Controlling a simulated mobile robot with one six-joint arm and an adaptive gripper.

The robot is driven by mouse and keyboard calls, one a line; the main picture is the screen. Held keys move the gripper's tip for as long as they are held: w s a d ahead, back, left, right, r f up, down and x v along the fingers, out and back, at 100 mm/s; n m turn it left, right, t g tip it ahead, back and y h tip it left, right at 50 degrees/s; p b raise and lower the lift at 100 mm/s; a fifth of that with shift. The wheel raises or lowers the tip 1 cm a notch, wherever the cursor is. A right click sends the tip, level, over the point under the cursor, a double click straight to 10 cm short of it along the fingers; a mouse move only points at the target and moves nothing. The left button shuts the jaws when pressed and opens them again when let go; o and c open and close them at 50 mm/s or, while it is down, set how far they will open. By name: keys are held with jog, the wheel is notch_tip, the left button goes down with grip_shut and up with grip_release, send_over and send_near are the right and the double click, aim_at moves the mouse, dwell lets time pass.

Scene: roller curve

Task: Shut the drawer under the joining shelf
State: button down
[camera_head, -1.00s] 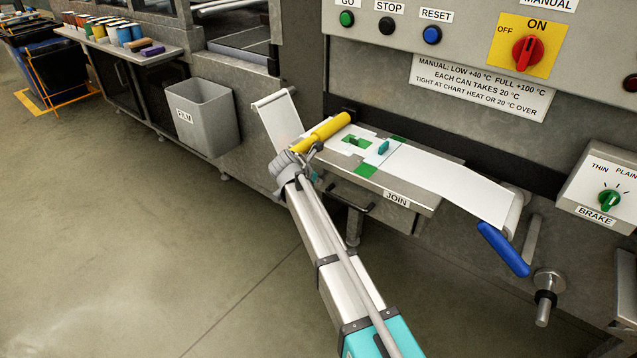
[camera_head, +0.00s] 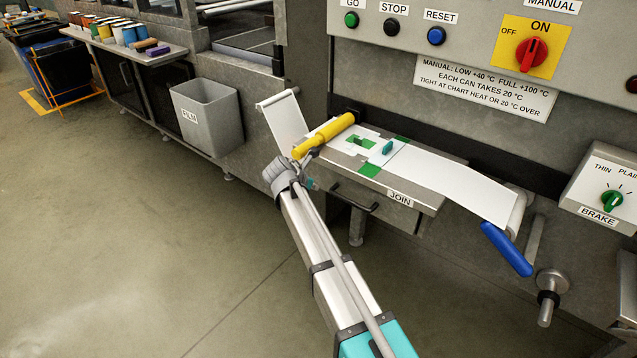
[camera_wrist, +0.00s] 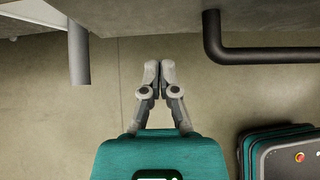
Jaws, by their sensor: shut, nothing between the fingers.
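The joining shelf (camera_head: 440,181) juts from the machine, with a white film strip across it and a JOIN label at its front. Under it is the drawer (camera_head: 376,207), with a dark bar handle (camera_head: 354,197) across its front. How far the drawer stands out is hard to tell. The handle also shows large in the wrist view (camera_wrist: 262,55), at the upper right. My gripper (camera_wrist: 157,70) is shut and empty, with bare floor behind its fingertips. It is left of the handle and apart from it. In the head view its fingers are partly hidden beside the shelf's left end.
A yellow-handled lever (camera_head: 323,135) lies over the shelf's left end, close above my gripper. A blue handle (camera_head: 507,249) and a crank (camera_head: 548,290) stick out at right. A grey FILM bin (camera_head: 207,115) stands at left. The floor in front is clear.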

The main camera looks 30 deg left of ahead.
jog(key=p+v, duration=0.6)
jog(key=v, duration=0.3)
jog(key=shift+s+r, duration=0.3)
dwell(0.6)
